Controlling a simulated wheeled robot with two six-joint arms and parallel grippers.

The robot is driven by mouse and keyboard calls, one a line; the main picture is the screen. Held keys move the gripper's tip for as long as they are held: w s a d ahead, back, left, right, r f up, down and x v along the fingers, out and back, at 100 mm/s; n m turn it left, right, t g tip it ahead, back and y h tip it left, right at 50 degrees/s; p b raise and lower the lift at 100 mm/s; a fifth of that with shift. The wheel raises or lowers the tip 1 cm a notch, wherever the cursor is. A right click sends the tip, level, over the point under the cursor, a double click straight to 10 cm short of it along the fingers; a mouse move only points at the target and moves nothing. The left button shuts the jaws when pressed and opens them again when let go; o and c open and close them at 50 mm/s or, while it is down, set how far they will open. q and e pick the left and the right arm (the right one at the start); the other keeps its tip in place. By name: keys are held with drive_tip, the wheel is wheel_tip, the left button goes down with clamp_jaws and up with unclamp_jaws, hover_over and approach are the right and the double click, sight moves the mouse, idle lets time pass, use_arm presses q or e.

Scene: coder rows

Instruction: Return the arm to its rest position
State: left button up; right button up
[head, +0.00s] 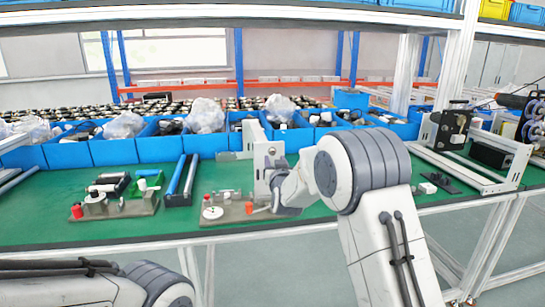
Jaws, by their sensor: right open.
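My right arm reaches in from the bottom right, and its gripper (284,196) hangs over the green bench top beside an assembly fixture (232,211). The gripper is open, and the fingertips are partly hidden by my wrist and the fixture. I see nothing held in it. A link of my left arm lies along the bottom left, in front of the bench edge. My left gripper is out of view.
A second fixture (112,201) with a red knob stands on the green bench (30,218) at left. Blue bins (113,151) with bagged parts line the back. A metal frame machine (482,158) stands at right. An upper shelf (240,14) crosses the top.

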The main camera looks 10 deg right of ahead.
drive_tip(key=shift+s+a, duration=0.1)
drive_tip(key=s+a+f+n+g+y+p, duration=0.1)
drive_tip(key=s+a+n+g+y+p, duration=0.3)
drive_tip(key=s+a, duration=0.6)
drive_tip(key=s+a+f+n+g+y+p, duration=0.15)
drive_tip(key=s+a+g, duration=0.45)
drive_tip(key=s, duration=0.7)
drive_tip(key=s+d+n+g+h+p, duration=0.1)
drive_tip(key=s+g, duration=0.3)
drive_tip(key=s, duration=1)
drive_tip(key=s+d+n+g+h+p, duration=0.2)
drive_tip(key=s+d+g+p, duration=0.1)
drive_tip(key=s, duration=1.2)
drive_tip(key=shift+d+f+g, duration=0.25)
drive_tip(key=shift+d+g, duration=0.25)
drive_tip(key=shift+d, duration=0.35)
